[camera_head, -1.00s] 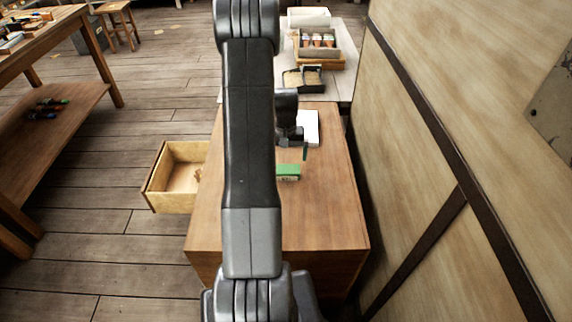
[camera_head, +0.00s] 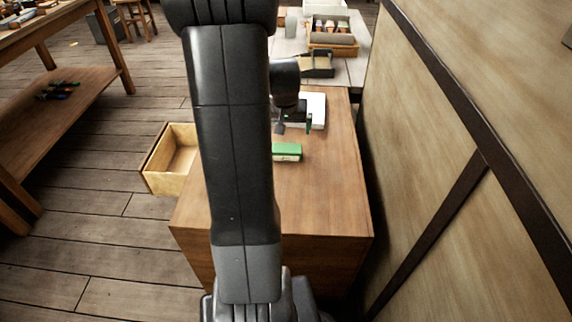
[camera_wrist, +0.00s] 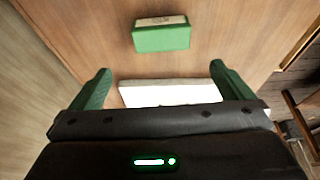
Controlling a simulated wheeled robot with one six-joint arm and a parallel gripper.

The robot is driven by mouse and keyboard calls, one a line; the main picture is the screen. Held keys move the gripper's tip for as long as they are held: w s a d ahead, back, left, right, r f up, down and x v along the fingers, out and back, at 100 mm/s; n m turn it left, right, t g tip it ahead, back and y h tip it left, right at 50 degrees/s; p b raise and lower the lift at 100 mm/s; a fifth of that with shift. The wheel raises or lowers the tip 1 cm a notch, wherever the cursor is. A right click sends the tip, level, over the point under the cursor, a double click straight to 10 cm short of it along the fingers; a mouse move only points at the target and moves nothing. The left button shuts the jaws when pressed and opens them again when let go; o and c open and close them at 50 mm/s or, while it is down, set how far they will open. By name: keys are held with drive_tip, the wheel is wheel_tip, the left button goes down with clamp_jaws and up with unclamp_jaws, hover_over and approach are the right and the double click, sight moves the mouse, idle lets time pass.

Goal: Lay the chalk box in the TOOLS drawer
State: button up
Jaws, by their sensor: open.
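The green box (camera_head: 287,152), which I take to be the chalk box, lies on the wooden cabinet top. It also shows in the wrist view (camera_wrist: 161,34), ahead of the fingers, with a pale label on one face. My gripper (camera_head: 294,125) is above the cabinet top, farther back than the box. An open drawer (camera_head: 151,181) sticks out from the cabinet's left side. Its visible inside looks empty; my arm hides part of it, and no label is readable.
A white flat object (camera_head: 318,109) lies on the cabinet top (camera_head: 325,190) behind the box. A pale table (camera_head: 346,72) with trays and jars stands beyond. A wooden panel wall (camera_head: 470,90) rises close on the right. A workbench (camera_head: 65,92) stands at left.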

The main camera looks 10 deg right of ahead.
sight(286, 147)
drive_tip(key=shift+t, duration=0.3)
drive_tip(key=b+x, duration=0.3)
drive_tip(key=x, duration=1)
drive_tip(key=shift+a+f+b, duration=0.1)
drive_tip(key=shift+f+b, duration=0.25)
drive_tip(key=c, duration=0.8)
